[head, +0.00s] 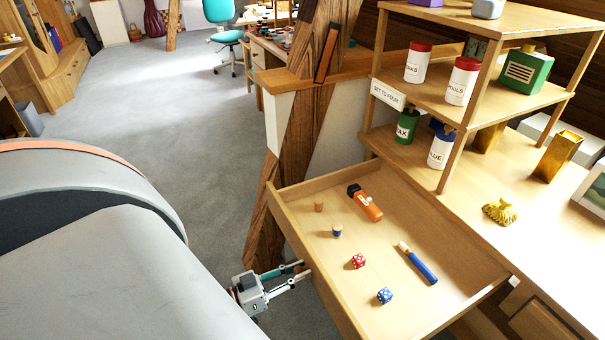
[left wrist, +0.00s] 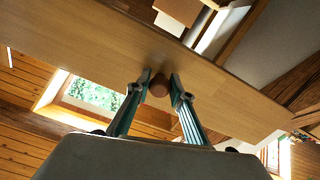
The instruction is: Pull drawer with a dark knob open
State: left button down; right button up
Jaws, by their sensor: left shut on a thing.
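The wooden drawer (head: 410,218) stands pulled out from the desk, its inside in plain sight. Its front panel (left wrist: 95,50) fills the middle of the left wrist view. A brown, fairly dark round knob (left wrist: 159,86) sits on that panel between my fingertips. My left gripper (head: 302,272) is at the drawer's outer front face in the head view, where the knob is hidden. In the left wrist view the left gripper (left wrist: 159,88) is shut on the knob, a finger on each side. My right gripper is not in view.
In the drawer lie an orange tool (head: 370,208), a blue marker (head: 420,266), a red die (head: 358,261), a blue die (head: 385,295) and small corks or spools. Shelves (head: 425,93) with jars stand behind. A timber brace (head: 309,125) rises beside the drawer. Grey floor (head: 200,130) lies open leftwards.

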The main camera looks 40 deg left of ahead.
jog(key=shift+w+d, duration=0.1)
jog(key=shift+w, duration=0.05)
pick_arm(q)
jog(key=c, duration=1.7)
grip_release()
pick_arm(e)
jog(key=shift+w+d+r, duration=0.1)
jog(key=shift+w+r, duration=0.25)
pick_arm(q)
jog(key=v, duration=1.2)
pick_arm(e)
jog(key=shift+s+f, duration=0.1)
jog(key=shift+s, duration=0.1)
